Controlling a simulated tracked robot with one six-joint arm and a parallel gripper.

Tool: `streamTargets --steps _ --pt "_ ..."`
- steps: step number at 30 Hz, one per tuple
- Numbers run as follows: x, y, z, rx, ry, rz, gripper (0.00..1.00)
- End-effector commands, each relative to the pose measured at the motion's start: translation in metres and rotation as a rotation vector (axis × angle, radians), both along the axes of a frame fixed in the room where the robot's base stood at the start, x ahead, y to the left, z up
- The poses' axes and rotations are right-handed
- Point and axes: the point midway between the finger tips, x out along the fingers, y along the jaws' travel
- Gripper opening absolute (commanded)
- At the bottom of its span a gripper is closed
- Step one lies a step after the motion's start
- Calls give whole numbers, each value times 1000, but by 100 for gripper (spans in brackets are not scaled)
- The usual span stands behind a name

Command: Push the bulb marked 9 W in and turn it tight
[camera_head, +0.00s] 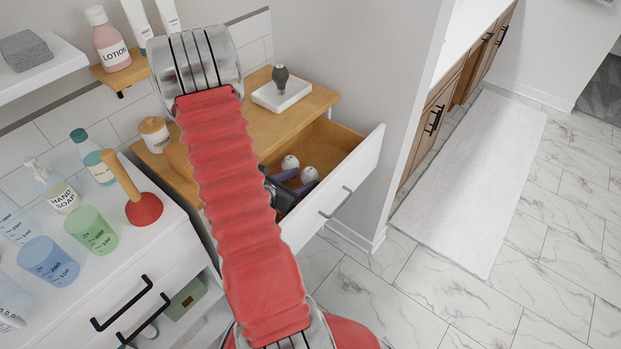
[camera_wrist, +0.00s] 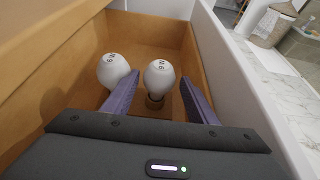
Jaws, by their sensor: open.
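Two white bulbs stand in the open drawer. In the wrist view, the left bulb (camera_wrist: 112,70) is outside my left finger, and the right bulb (camera_wrist: 159,76) stands between my two fingers. Both carry a small dark mark that appears upside down; I cannot read for sure which says 9 W. The right bulb has a brass-coloured base in a holder (camera_wrist: 158,102) on the drawer floor. My gripper (camera_wrist: 160,82) is open, its purple fingers apart on either side of this bulb, with no clear contact. In the head view both bulbs show (camera_head: 290,162) (camera_head: 309,174) beyond the purple fingers.
The drawer's white front (camera_head: 345,185) and wooden walls (camera_wrist: 60,65) are close around my gripper. A plunger (camera_head: 141,205) and bottles stand at left.

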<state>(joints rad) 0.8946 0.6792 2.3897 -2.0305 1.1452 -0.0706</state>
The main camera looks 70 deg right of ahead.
Motion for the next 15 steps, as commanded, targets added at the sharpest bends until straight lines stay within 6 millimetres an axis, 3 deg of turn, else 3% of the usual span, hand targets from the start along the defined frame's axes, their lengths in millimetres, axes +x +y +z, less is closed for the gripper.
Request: streamTargets --steps 8,15 --pt "-3 -5 -4 2 1 -1 52" --pt "-15 -30 -18 0 0 -3 52"
